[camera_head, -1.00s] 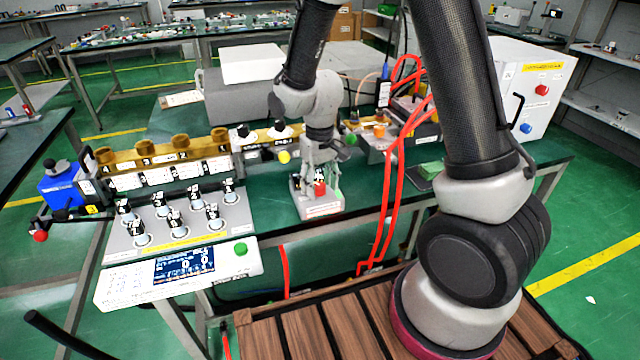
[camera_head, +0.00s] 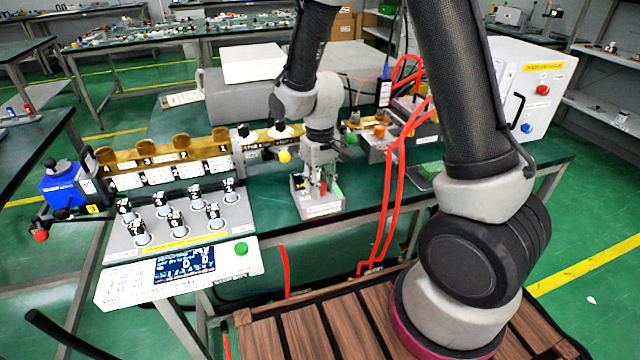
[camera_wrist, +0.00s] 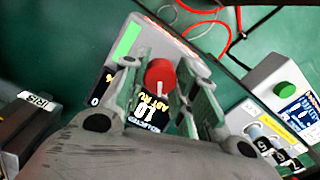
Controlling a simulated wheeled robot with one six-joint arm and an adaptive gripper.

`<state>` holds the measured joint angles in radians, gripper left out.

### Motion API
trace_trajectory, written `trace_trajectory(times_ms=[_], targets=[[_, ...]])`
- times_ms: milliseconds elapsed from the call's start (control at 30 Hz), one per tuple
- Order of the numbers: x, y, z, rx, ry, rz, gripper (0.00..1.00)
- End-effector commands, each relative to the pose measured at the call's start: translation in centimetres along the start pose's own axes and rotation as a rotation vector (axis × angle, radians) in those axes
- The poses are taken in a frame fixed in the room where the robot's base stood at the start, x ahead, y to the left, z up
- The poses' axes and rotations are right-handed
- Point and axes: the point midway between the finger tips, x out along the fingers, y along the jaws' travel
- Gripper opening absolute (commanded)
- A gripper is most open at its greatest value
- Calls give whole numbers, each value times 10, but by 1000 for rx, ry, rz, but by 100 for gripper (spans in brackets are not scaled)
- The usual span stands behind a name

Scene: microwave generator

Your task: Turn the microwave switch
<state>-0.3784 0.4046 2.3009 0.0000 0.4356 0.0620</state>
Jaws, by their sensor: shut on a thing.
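The switch is a red knob (camera_wrist: 160,76) with a pale pointer line, on a small white box (camera_head: 318,209) that stands on the green bench. In the wrist view the box's face (camera_wrist: 135,36) carries a green patch and a black label with numbers. My gripper (camera_wrist: 163,88) points down over the box, and its two green-lined fingers are shut on the red knob, one on each side. In the head view the gripper (camera_head: 320,183) and its fingers hide most of the knob, and only a little red shows.
A control panel (camera_head: 130,284) with a screen, a green button and several black-and-white knobs stands to the left. Red cables (camera_head: 390,190) hang over the bench edge on the right. A white cabinet (camera_head: 545,70) with red and blue buttons stands at the back right.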

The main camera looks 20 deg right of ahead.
Motion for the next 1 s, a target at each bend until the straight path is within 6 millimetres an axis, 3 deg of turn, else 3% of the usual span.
trace_trajectory(times_ms=[1000], targets=[[0, 1, 1, -836, -2, -1, 5]])
